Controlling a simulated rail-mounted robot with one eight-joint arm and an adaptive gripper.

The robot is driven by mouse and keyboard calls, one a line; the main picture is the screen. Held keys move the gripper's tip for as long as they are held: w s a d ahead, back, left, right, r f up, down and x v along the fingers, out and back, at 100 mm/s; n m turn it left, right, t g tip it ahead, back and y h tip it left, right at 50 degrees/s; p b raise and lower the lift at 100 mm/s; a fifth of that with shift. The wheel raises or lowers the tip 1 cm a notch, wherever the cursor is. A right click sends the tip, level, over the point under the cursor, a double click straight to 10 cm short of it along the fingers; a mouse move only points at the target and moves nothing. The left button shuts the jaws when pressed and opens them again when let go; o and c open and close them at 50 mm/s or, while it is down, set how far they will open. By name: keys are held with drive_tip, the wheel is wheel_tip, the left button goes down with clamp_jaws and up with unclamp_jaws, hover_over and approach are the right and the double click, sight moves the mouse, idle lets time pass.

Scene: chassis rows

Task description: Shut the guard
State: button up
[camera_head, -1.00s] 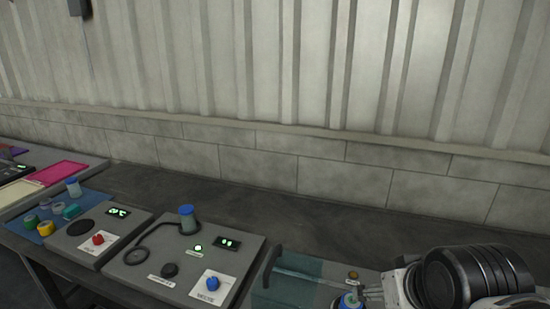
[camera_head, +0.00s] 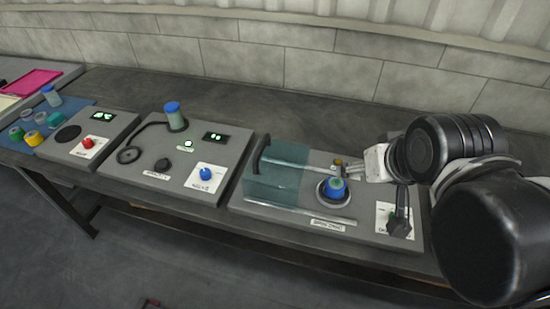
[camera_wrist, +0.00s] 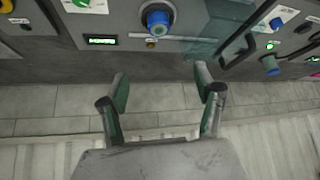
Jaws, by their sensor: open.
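The guard (camera_head: 275,187) is a see-through teal cover at the left of the grey station. It has a dark upright handle (camera_head: 259,153) and a pale rail running right from it. It stands left of a blue-topped jar (camera_head: 333,189) in a round holder, which it does not cover. In the wrist view the guard (camera_wrist: 204,47) shows at upper right and the jar (camera_wrist: 157,20) at top centre. My gripper (camera_wrist: 161,85) is open and empty, its fingers apart from guard and handle. In the head view my gripper (camera_head: 368,164) is right of the jar, its fingertips hard to make out.
An amber button (camera_head: 338,162) sits behind the jar. A black lever (camera_head: 399,214) stands on the station's right side. Another station (camera_head: 150,173) with a blue knob (camera_head: 205,173) and a blue-capped jar (camera_head: 174,116) lies left. The bench behind is clear up to the wall.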

drive_tip(key=shift+w+a+r, duration=0.15)
drive_tip(key=shift+r, duration=0.05)
drive_tip(key=c, duration=0.5)
drive_tip(key=w+a+r+g, duration=0.1)
drive_tip(key=w+a, duration=0.1)
drive_tip(key=w, duration=0.1)
drive_tip(key=w+a+r+m+g+y+p, duration=0.1)
drive_tip(key=w+a+r, duration=0.1)
drive_tip(key=w+a, duration=0.1)
drive_tip(key=w+a+r+m+g, duration=0.1)
drive_tip(key=w+a, duration=0.1)
drive_tip(key=w, duration=0.1)
drive_tip(key=shift+w+a+r+y+p, duration=0.2)
drive_tip(key=shift+r+y+p, duration=0.1)
drive_tip(key=shift+r+p, duration=0.05)
drive_tip(key=c, duration=0.3)
drive_tip(key=m+g+p, duration=0.1)
drive_tip(key=m+g, duration=0.1)
drive_tip(key=g, duration=0.1)
hover_over(262, 145)
drive_tip(key=s+d, duration=0.1)
drive_tip(key=d, duration=0.2)
drive_tip(key=f, duration=0.1)
drive_tip(key=a+f, duration=0.1)
drive_tip(key=f, duration=0.3)
drive_tip(key=a+f, duration=0.1)
drive_tip(key=f, duration=0.8)
drive_tip(key=shift+w+a+f, duration=0.2)
drive_tip(key=shift+w+a, duration=0.2)
clamp_jaws()
